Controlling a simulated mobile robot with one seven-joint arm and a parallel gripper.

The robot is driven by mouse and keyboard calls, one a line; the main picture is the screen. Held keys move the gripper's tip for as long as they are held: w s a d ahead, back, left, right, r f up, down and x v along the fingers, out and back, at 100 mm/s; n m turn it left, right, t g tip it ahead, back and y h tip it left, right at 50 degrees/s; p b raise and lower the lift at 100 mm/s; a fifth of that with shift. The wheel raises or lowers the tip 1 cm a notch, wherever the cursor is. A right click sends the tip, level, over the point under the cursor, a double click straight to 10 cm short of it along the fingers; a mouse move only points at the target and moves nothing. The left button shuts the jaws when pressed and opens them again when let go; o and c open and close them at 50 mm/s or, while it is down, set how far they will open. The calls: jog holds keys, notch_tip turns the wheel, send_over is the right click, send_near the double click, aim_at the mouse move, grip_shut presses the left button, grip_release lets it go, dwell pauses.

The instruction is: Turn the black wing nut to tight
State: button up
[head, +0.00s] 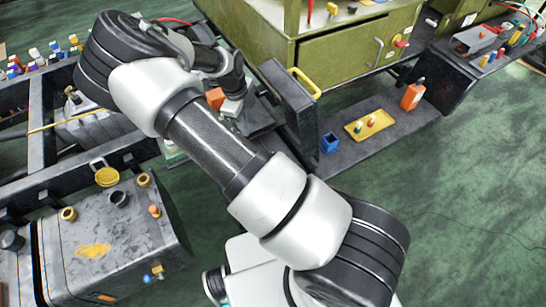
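I cannot make out a black wing nut in the head view; it may be hidden by my arm or too small to tell. My arm reaches from the bottom right to the upper left, then bends back down. My gripper (232,106) is at its far end, low over a dark surface beside the black upright box. Its fingers are too small and covered to tell whether they are open or shut. An orange block (216,98) shows just left of my gripper; I cannot tell whether they touch.
A black upright box with a yellow handle (305,83) stands right of my gripper. A green cabinet (345,52) is behind it. A dark low shelf (360,150) holds a yellow tray, a blue cup and an orange bottle. A grey tank (120,235) with caps stands lower left. Green floor is clear at right.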

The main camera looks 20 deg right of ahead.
jog(key=s+d+f+n, duration=0.1)
jog(key=s+d+f, duration=0.1)
jog(key=f, duration=0.4)
jog(key=s+d+f+n+g+h+b, duration=0.1)
jog(key=s+d+f, duration=0.1)
jog(key=d+f, duration=0.2)
jog(key=s+d+f+n+g+h, duration=0.1)
jog(key=s+d+f, duration=0.1)
jog(key=f, duration=0.6)
jog(key=shift+d+f+n, duration=0.2)
jog(key=shift+d+n, duration=0.1)
jog(key=shift+d, duration=0.25)
grip_shut()
